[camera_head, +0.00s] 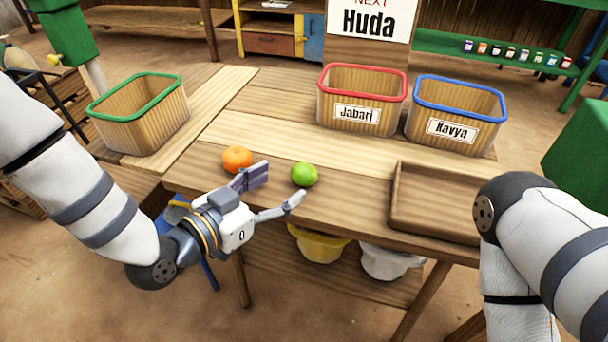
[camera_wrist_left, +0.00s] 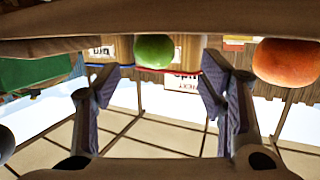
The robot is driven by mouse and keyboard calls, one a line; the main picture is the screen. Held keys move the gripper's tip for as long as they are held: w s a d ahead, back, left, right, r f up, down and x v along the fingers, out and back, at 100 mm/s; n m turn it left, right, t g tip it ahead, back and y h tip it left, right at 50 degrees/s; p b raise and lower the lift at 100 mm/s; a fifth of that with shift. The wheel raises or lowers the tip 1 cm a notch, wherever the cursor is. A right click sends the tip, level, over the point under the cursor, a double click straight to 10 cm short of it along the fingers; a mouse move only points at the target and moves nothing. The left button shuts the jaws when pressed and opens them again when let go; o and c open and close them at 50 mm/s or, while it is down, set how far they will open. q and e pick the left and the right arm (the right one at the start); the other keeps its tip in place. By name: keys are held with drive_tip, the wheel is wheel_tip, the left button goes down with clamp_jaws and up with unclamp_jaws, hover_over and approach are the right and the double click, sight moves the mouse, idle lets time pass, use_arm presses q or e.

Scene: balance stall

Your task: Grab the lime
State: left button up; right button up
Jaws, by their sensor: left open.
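The green lime (camera_head: 304,175) lies on the wooden table near its front edge in the head view. In the left wrist view the lime (camera_wrist_left: 154,51) shows ahead, between the two fingers. My left gripper (camera_head: 280,192) is open and empty at the table's front edge, just left of and nearer than the lime. A gap shows between the fingers and the lime. An orange (camera_head: 237,158) lies left of the lime, behind the gripper; it also shows at the right of the left wrist view (camera_wrist_left: 288,62). My right gripper is out of view; only its arm shows.
A green-rimmed basket (camera_head: 138,113) stands at the left. A red-rimmed basket (camera_head: 361,100) labelled Jabari and a blue-rimmed basket (camera_head: 456,114) labelled Kavya stand at the back. An empty brown tray (camera_head: 398,213) lies at the right. The table between lime and baskets is clear.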

sight(297, 177)
use_arm(q)
drive_tip(key=x, duration=0.5)
drive_tip(key=shift+s+d, duration=0.25)
drive_tip(key=shift+d, duration=0.05)
drive_tip(key=c, duration=1.2)
drive_tip(key=shift+r, duration=0.1)
